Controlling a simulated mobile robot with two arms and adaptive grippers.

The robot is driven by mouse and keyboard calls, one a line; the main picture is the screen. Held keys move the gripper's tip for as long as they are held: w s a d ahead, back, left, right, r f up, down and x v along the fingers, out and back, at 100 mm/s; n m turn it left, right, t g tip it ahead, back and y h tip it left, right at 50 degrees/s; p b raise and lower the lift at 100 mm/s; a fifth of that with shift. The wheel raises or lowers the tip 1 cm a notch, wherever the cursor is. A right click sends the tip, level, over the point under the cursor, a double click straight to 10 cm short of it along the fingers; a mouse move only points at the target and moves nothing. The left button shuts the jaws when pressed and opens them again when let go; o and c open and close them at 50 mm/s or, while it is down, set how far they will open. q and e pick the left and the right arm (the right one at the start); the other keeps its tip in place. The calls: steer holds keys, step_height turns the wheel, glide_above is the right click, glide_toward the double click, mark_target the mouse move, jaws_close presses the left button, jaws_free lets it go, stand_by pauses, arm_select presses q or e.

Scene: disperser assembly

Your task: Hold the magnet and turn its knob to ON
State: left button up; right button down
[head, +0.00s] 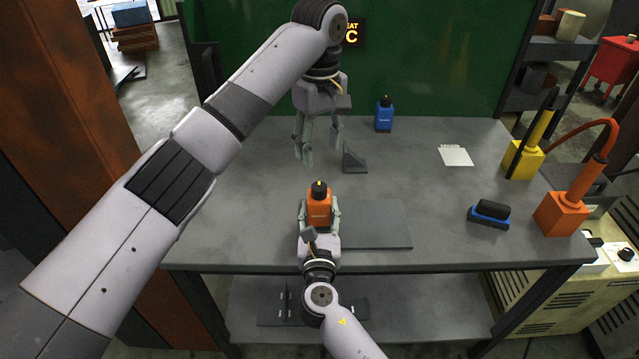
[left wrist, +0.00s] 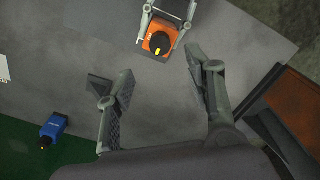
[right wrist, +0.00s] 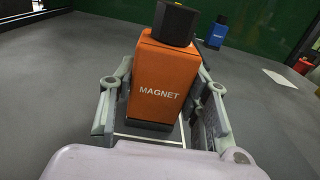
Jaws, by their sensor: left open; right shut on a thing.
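The orange magnet (head: 319,211) stands upright on the grey table, with a black knob (head: 319,188) on top. The knob's yellow mark shows in the left wrist view (left wrist: 158,51). My right gripper (head: 320,217) is shut on the magnet's sides, and the right wrist view shows the magnet (right wrist: 164,85) between its fingers. My left gripper (head: 318,152) is open and empty, pointing down above the table, behind the magnet and higher than it. In the left wrist view its two fingers (left wrist: 160,95) are wide apart, with bare table between them.
A blue magnet (head: 384,116) stands at the back of the table. A dark angle bracket (head: 354,160) and a flat plate (head: 372,226) lie near the orange magnet. A blue-black brush-like block (head: 489,213), an orange post (head: 562,212) and a yellow post (head: 522,160) are at right.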

mark_target(320, 187)
arm_select(q)
step_height(320, 187, down, 11)
steer(key=shift+r, duration=0.1)
steer(key=shift+c, duration=0.3)
jaws_close()
stand_by(0.5)
